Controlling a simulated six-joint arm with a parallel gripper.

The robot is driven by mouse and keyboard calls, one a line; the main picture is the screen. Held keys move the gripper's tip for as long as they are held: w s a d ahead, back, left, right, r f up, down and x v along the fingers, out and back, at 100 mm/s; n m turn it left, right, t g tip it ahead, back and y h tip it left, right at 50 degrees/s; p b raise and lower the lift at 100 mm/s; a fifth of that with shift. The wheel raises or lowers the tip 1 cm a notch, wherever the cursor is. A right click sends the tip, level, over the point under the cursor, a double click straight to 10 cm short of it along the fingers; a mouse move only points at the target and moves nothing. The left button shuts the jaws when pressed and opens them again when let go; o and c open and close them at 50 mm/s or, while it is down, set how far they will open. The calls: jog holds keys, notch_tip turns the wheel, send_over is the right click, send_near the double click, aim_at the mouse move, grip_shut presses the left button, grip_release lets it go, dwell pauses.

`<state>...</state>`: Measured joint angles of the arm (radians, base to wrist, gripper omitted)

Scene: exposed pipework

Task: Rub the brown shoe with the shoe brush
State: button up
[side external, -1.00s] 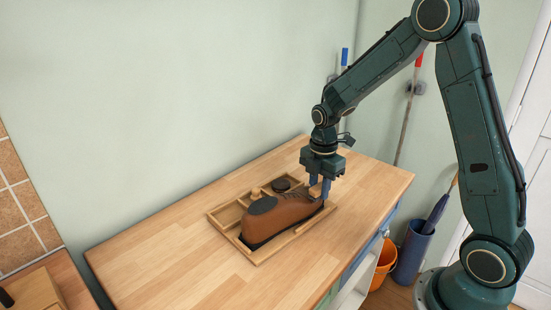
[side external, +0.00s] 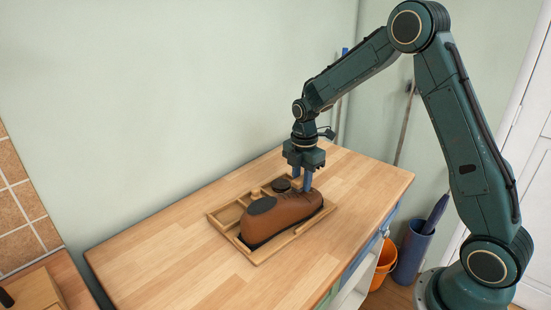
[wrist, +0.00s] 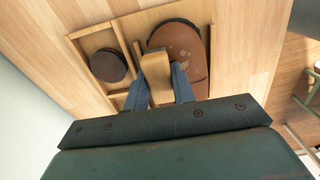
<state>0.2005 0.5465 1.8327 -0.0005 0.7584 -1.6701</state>
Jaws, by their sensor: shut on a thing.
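My gripper (side external: 302,187) points down at the right part of the shoe. In the wrist view, its two blue-grey fingers (wrist: 157,92) are shut on a pale wooden block, the shoe brush (wrist: 157,75). The brush lies over the shoe in that view. Its bristles are hidden, so I cannot tell whether they touch the shoe.
The worktop (side external: 170,262) is clear around the tray. An orange bucket (side external: 384,262) and a blue bin (side external: 413,253) stand to the right.

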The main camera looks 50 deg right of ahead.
aim_at(317, 198)
jog(key=shift+s+a, duration=0.15)
jog(key=shift+s, duration=1.2)
jog(key=shift+s+a, duration=0.1)
jog(key=shift+s, duration=1.25)
jog(key=shift+s+r, duration=0.1)
jog(key=shift+r, duration=0.1)
notch_tip(317, 198, up, 8)
